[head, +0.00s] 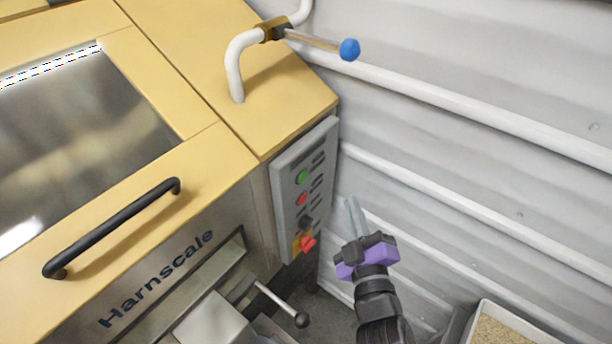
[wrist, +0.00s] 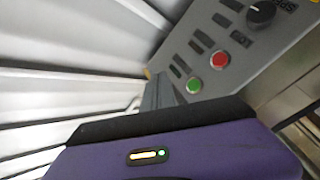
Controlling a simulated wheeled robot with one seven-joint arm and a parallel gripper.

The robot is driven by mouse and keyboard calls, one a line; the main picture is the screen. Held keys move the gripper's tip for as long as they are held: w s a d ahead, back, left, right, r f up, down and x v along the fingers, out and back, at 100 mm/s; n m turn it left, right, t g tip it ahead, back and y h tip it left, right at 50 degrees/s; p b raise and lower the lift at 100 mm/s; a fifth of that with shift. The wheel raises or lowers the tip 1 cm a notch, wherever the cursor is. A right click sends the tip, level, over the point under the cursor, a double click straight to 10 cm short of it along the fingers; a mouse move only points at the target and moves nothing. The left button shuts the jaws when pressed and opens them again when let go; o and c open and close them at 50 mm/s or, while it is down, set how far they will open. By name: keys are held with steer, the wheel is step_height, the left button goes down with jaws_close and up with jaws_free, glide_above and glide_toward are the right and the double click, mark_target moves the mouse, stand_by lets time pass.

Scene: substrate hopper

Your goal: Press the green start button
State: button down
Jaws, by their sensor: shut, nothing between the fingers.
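The green start button (head: 302,177) is the top button on the grey control panel (head: 318,160) at the machine's right side. It also shows in the wrist view (wrist: 194,85), just right of my fingertips. A red button (head: 301,199) sits below it. My gripper (head: 353,207) is shut and empty, its fingers pointing up, to the right of the panel in the head view. In the wrist view the closed fingers (wrist: 158,92) appear beside the green button; I cannot tell the exact gap, but in the head view they look apart from it.
Below are a black knob (head: 305,222) and a red knob on yellow (head: 305,243). A pipe valve with a blue-knobbed lever (head: 349,49) is above. A corrugated white wall (head: 480,130) stands close on the right. A bin of grain-like material (head: 500,328) is at the lower right.

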mark_target(303, 177)
steer(key=w+a+b, duration=0.4)
steer(key=a+b, duration=0.1)
steer(key=a, duration=0.2)
steer(key=shift+w+a+b, duration=0.25)
steer(key=shift+w+b, duration=0.15)
steer(key=shift+w+a, duration=0.1)
stand_by(2.0)
steer(key=shift+w+a+b, duration=0.1)
steer(key=shift+a+b, duration=0.15)
steer(key=shift+b, duration=0.05)
